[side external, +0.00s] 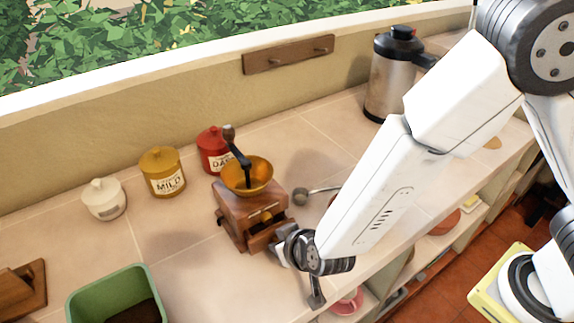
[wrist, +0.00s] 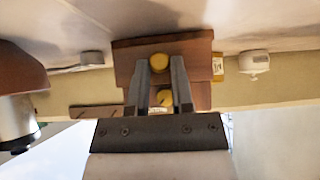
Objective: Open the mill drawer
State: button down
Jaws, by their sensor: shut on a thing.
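The wooden mill (side external: 232,208) stands upright on the tiled counter, with a brass bowl (side external: 262,175) and a dark crank on top. Its drawer (side external: 259,238) is low on the front and seems to stand out a little from the body. My gripper (side external: 279,243) is at the drawer front. In the wrist view, the mill (wrist: 123,62) is ahead, and my gripper (wrist: 159,64) has its fingers on either side of the round brass drawer knob (wrist: 159,61), shut on it. In the side view, my gripper hides the knob.
Red (side external: 213,151), yellow (side external: 162,172) and white (side external: 104,199) jars stand behind and left of the mill. A green bin (side external: 117,291) is front left. A ladle (side external: 301,196) lies right of the mill. A steel flask (side external: 390,84) stands at the back right.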

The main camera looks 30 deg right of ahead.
jog(key=shift+s, duration=2.25)
jog(key=c, duration=0.5)
grip_release()
jog(key=shift+s+r, duration=0.1)
jog(key=shift+r, duration=0.05)
jog(key=shift+v, duration=3.75)
jog(key=w+d+r+g+y, duration=0.2)
jog(key=w+d, duration=0.4)
jog(key=d, duration=0.1)
jog(key=s+d+g, duration=0.1)
jog(key=d, duration=0.5)
jog(key=s+d+g+h, duration=0.1)
jog(key=d+g, duration=0.1)
jog(key=d, duration=0.4)
jog(key=s+d+g+h, duration=0.1)
jog(key=d, duration=0.5)
jog(key=shift+s+r, duration=0.15)
jog(key=shift+s, duration=0.15)
